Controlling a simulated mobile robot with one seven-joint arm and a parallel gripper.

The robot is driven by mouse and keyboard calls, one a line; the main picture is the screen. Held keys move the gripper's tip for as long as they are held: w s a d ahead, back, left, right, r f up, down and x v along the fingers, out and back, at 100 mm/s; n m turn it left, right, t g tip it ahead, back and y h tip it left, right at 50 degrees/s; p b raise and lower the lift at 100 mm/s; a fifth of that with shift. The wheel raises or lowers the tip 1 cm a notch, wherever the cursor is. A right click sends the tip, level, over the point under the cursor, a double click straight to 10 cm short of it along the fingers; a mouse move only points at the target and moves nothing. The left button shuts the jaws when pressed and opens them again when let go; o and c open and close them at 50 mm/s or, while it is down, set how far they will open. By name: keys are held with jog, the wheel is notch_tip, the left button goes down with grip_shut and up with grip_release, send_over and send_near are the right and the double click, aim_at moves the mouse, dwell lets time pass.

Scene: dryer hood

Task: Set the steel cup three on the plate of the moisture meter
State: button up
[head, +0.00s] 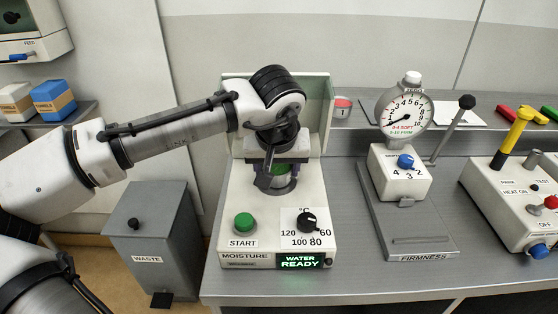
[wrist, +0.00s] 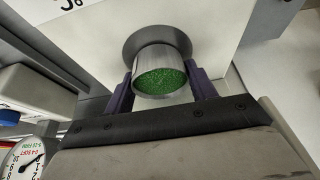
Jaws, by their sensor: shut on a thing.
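A steel cup filled with green granules (wrist: 158,57) is between the two purple fingers of my gripper (wrist: 163,88), which is shut on it. In the head view the gripper (head: 272,178) is over the back of the moisture meter (head: 265,215), and a bit of green shows behind it. The meter's round dark plate (wrist: 130,44) lies directly beneath the cup. The cup looks upright and centred over the plate; I cannot tell whether its base touches. Its number is not visible. The meter's display (head: 299,261) reads "WATER READY".
The meter's raised back housing (head: 326,95) stands close behind and beside the gripper. A red-topped cup marked 1 (head: 343,107) is on the shelf behind. The firmness gauge (head: 405,170) stands to the right, and the waste bin (head: 155,235) to the left. The START button (head: 243,222) and dial (head: 306,221) are in front.

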aim_at(276, 167)
jog(key=shift+s+a, duration=0.1)
jog(key=shift+a, duration=0.1)
jog(key=shift+d, duration=0.15)
jog(key=shift+s+f, duration=0.1)
jog(key=shift+f, duration=0.05)
jog(key=o, duration=1)
jog(key=shift+r, duration=0.35)
jog(key=v, duration=0.4)
jog(key=shift+r, duration=0.2)
jog(key=s+b, duration=0.2)
jog(key=s, duration=1)
jog(key=shift+s+r, duration=0.1)
jog(key=shift+s, duration=0.05)
